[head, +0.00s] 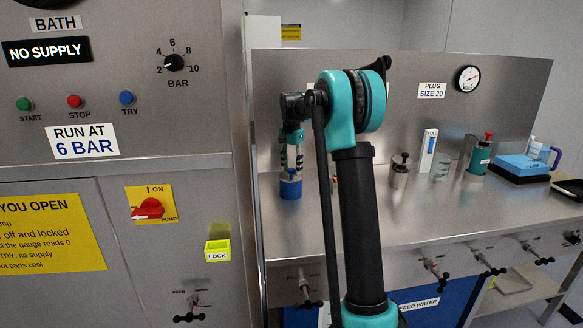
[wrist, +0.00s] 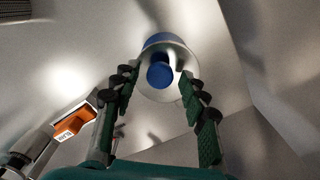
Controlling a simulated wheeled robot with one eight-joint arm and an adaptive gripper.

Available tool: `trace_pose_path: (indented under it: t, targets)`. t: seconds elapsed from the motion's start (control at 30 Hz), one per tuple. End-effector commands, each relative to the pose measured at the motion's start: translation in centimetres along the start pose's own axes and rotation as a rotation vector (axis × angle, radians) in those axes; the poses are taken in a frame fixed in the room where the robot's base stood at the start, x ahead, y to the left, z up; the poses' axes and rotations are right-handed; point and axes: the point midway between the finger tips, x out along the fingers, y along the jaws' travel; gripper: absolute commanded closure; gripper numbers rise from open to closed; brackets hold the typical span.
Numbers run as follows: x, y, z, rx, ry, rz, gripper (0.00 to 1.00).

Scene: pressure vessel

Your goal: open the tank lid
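A small cylinder with a blue lower part (head: 290,188) and a pale upper part stands on the steel bench in the head view, directly below my gripper (head: 291,160). In the wrist view a round blue knob (wrist: 160,75) on a pale round top lies ahead, with more blue behind it. My gripper (wrist: 157,84) is open, its two dark green fingers pointing at this top, one on each side of the knob. I cannot tell whether the fingers touch it. No part is clearly marked as the tank lid.
A steel control panel (head: 120,172) with a red pump switch (head: 148,208) stands at the left. Several small vessels, a gauge (head: 468,79) and a blue box (head: 522,166) are at the bench's right. An orange labelled item (wrist: 74,122) lies left of my fingers.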

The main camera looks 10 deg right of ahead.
Motion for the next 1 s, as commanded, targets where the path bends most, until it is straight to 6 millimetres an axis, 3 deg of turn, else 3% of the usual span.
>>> trace_pose_path:
  t: [0.03,0.3,1.0]
  targets:
    - [0.0,0.0,0.0,0.0,0.0,0.0,0.66]
    - [0.0,0.0,0.0,0.0,0.0,0.0,1.0]
    - [-1.1,-0.7,-0.7,0.0,0.002,-0.002,1.0]
